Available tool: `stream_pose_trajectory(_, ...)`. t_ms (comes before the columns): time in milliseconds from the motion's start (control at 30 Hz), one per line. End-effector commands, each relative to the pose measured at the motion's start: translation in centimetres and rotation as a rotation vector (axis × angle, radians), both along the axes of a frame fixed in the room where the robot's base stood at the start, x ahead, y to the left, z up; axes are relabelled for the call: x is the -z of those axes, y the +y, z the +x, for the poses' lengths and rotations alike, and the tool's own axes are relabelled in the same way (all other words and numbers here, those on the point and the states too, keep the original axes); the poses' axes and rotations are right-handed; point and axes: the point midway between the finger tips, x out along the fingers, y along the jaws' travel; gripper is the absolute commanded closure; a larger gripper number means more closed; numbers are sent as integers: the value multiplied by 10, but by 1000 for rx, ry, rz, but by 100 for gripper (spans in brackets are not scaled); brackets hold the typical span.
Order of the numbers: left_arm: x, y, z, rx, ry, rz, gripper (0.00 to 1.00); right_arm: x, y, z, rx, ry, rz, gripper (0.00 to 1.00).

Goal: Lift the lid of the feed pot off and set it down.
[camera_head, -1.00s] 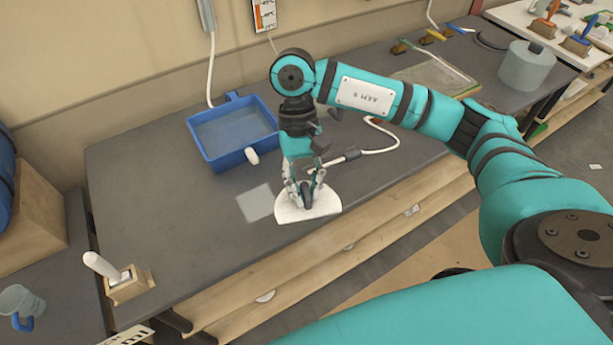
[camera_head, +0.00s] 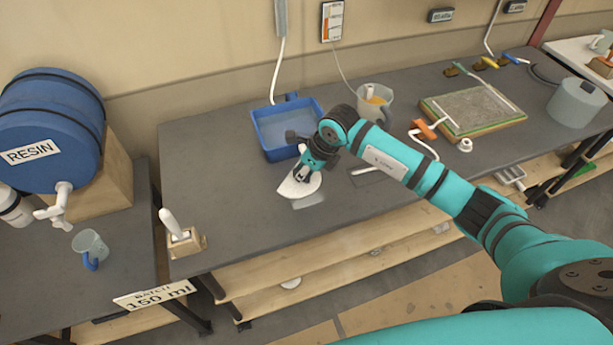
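The white half-round lid (camera_head: 290,190) is under my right gripper (camera_head: 309,173), low over the bench at the front of the blue tray. The fingers appear closed on the top of the lid, though their tips are small and partly hidden. I cannot tell whether the lid touches the bench. An open translucent pot (camera_head: 366,101) with a grey handle and something orange inside stands behind my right arm, to the right of the tray; it looks like the feed pot. My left gripper is not in view.
The blue tray (camera_head: 262,132) stands behind the lid. A pale square (camera_head: 312,203) lies on the bench (camera_head: 225,215) beside the lid. A framed mould board (camera_head: 475,107) and a grey cylinder (camera_head: 577,103) are right. A white-handled tool in a wooden block (camera_head: 186,243) stands front left.

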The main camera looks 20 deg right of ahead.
Motion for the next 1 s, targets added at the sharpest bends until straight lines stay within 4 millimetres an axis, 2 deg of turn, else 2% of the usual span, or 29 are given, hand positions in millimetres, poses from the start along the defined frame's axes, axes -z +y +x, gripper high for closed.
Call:
stream_pose_trajectory(100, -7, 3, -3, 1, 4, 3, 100, 3, -3, 11, 168, 0, 1, 100)
stream_pose_trajectory(300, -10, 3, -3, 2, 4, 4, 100, 8, -7, 19, 308, 1, 1, 100)
stream_pose_trajectory(833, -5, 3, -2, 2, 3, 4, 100, 9, -8, 19, 319, -4, 5, 100)
stream_pose_trajectory(1000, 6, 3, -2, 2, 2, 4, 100, 20, -8, 18, 319, -4, 6, 100)
